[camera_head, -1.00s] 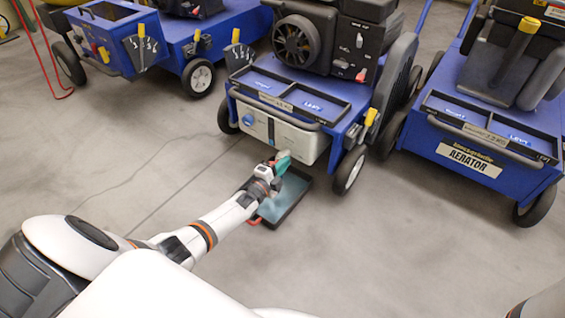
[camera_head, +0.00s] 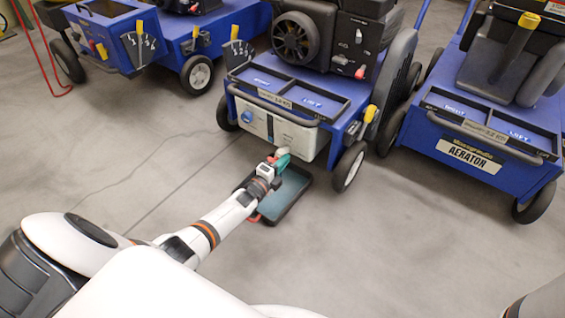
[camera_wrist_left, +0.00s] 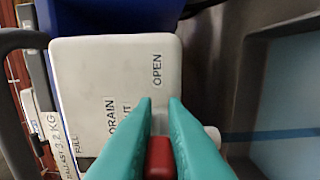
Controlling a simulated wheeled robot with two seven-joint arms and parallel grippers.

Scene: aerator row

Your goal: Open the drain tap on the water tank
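The white water tank (camera_head: 288,138) sits in the front of the middle blue aerator, with a blue knob (camera_head: 246,117) on its left side. In the left wrist view the tank's face (camera_wrist_left: 120,80) carries the labels DRAIN and OPEN. The drain tap's red handle (camera_wrist_left: 160,157) lies between the teal fingers of my left gripper (camera_wrist_left: 162,103), which look closed against both its sides. A pale round part (camera_wrist_left: 212,135) shows just right of the fingers. In the head view my left gripper (camera_head: 282,157) is at the tank's lower edge and hides the tap. My right gripper is out of view.
A dark tray (camera_head: 285,196) with a bluish inside and a red handle lies on the floor below the tank, under my left gripper. Blue aerators stand left (camera_head: 222,38) and right (camera_head: 488,135).

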